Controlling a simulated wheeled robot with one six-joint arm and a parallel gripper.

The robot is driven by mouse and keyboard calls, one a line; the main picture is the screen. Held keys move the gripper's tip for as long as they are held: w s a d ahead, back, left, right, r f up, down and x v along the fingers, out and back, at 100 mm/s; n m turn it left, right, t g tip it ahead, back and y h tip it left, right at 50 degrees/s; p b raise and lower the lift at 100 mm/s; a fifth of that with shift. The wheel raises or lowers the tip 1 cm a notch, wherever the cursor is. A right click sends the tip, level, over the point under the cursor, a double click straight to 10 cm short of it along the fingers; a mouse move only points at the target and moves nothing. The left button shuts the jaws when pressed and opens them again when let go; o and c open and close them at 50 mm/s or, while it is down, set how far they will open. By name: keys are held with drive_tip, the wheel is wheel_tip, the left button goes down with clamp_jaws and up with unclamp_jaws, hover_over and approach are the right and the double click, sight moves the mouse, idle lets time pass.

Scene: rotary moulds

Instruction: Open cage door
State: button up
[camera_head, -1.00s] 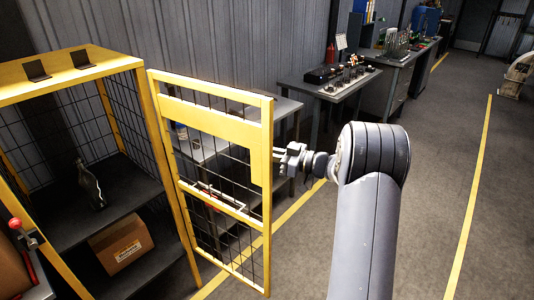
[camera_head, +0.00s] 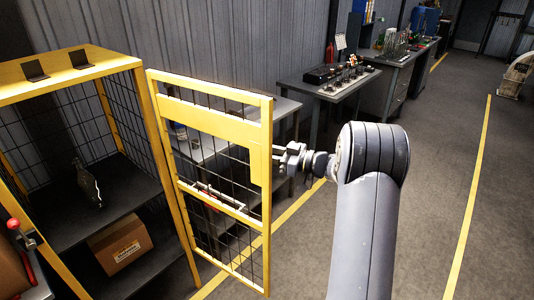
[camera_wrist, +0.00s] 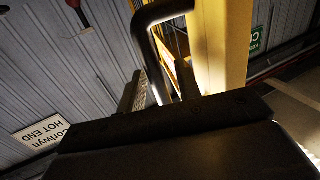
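The cage door (camera_head: 262,185) is a yellow frame with black mesh. It stands swung wide open from the yellow cage (camera_head: 105,68), whose front is uncovered. My gripper (camera_head: 277,153) is at the door's free edge, on its right side. In the wrist view a dark bent bar, seemingly the door handle (camera_wrist: 152,18), runs down beside the yellow door frame (camera_wrist: 222,50). One finger shows just left of the bar.
Inside the cage, a dark bottle-like object (camera_head: 88,185) stands on a shelf, with a cardboard box (camera_head: 121,243) below. Grey shelving (camera_head: 285,108) stands behind the door. A workbench (camera_head: 330,92) with small parts is further back. The floor (camera_head: 432,190) at right is clear.

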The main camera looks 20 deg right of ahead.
drive_tip(key=b+v, duration=0.2)
drive_tip(key=v, duration=0.8)
drive_tip(key=shift+s+d+b, duration=0.2)
drive_tip(key=shift+s+b, duration=0.05)
drive_tip(key=shift+b, duration=0.15)
drive_tip(key=shift+a, duration=0.1)
drive_tip(key=p+x, duration=0.3)
drive_tip(key=x, duration=0.7)
drive_tip(key=shift+w+a, duration=0.1)
drive_tip(key=shift+w, duration=0.1)
drive_tip(key=shift+w+a, duration=0.1)
drive_tip(key=shift+a, duration=0.05)
drive_tip(key=shift+s+a+t, duration=0.3)
drive_tip(key=shift+s+a, duration=0.05)
drive_tip(key=shift+s, duration=0.05)
drive_tip(key=shift+d, duration=0.1)
drive_tip(key=shift+w+d, duration=0.1)
